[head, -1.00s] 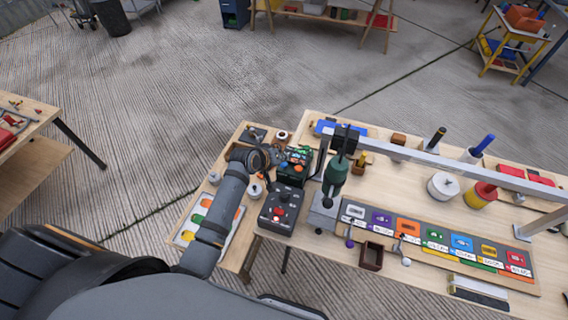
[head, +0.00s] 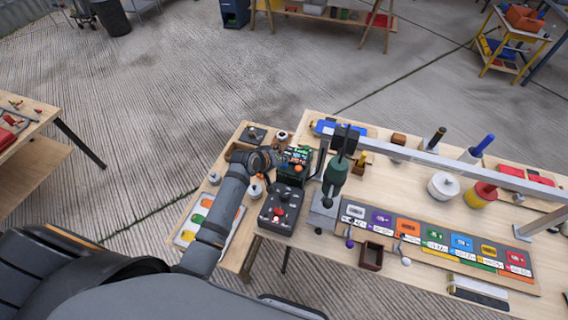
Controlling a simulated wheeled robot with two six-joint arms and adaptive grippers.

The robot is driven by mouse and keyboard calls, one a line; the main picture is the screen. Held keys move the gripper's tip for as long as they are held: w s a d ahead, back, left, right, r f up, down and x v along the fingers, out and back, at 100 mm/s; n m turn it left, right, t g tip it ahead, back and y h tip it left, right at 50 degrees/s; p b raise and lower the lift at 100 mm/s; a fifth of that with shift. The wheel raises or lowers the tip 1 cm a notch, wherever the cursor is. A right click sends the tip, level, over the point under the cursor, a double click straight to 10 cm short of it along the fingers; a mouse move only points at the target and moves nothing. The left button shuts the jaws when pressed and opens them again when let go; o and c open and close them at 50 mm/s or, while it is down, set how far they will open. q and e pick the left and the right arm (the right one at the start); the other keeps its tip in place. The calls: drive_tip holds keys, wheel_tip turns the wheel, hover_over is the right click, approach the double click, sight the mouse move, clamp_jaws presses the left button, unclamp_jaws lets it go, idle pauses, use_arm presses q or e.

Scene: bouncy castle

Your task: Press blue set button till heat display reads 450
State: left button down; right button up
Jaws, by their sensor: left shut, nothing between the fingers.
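A small dark device with a green-lit face and orange spots (head: 297,161) stands at the left end of the workbench. It looks like the heat display unit, but its reading is too small to make out. I cannot pick out a blue set button on it. My left gripper (head: 281,157) is shut and empty, with its tips close against the left side of this device. I cannot tell whether they touch. My left wrist hides part of the bench beside it. My right gripper is not in view.
A black control box with a red button (head: 279,211) sits just in front. A row of coloured cards (head: 436,240) lies farther right.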

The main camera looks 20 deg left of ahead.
use_arm(q)
drive_tip(key=shift+f, duration=0.2)
drive_tip(key=shift+f+b, duration=0.4)
drive_tip(key=shift+f, duration=0.2)
idle(0.7)
drive_tip(key=shift+r+p, duration=1.25)
drive_tip(key=shift+p, duration=0.1)
wheel_tip(320, 180, up, 5)
drive_tip(key=p, duration=0.5)
drive_tip(key=shift+r+p, duration=0.1)
drive_tip(key=shift+p, duration=0.25)
idle(0.6)
